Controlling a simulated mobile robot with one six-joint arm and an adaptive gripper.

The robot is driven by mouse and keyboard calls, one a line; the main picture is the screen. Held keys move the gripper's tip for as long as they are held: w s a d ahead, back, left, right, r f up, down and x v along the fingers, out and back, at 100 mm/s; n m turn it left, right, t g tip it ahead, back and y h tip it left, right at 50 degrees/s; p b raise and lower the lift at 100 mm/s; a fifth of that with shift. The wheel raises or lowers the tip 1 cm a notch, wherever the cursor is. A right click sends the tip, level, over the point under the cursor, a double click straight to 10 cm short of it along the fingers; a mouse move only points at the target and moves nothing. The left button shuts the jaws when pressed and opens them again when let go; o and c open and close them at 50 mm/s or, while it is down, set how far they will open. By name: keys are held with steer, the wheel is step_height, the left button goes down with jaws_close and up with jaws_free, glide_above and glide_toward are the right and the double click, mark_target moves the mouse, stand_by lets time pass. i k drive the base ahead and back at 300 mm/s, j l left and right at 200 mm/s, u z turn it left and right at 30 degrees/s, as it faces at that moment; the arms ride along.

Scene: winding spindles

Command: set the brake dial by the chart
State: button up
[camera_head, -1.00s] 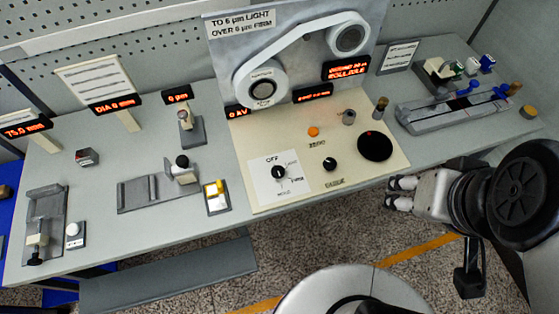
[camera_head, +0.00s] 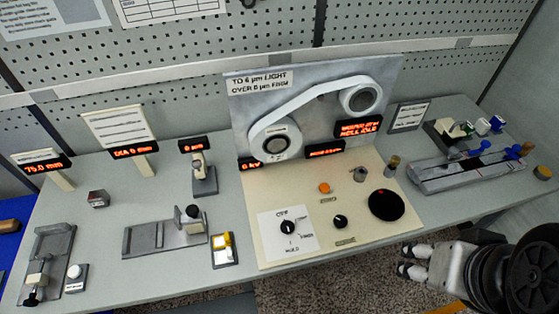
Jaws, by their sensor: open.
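The brake dial (camera_head: 288,228) is a black knob on a white label plate (camera_head: 269,243) at the front left of the cream panel. OFF is printed above it and other marks lie right and below; I cannot tell where its pointer is. A sign (camera_head: 262,80) on the grey backboard reads "TO 6 µm LIGHT, OVER 6 µm FIRM". A small red display (camera_head: 191,145) behind a gauge reads 0 µm. My gripper (camera_head: 405,261) is at the lower right, open and empty, in front of the table's edge and well right of the dial.
A second black knob (camera_head: 340,222), an orange button (camera_head: 324,188) and a large black disc (camera_head: 386,204) share the cream panel (camera_head: 300,197). A belt (camera_head: 315,109) links two rollers behind. A grey rail fixture (camera_head: 470,167) stands at right, other fixtures at left.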

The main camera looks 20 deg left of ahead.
mark_target(288, 227)
steer(key=j, duration=0.7)
steer(key=k+j, duration=0.1)
steer(key=j, duration=0.55)
steer(key=i+j+z, duration=0.05)
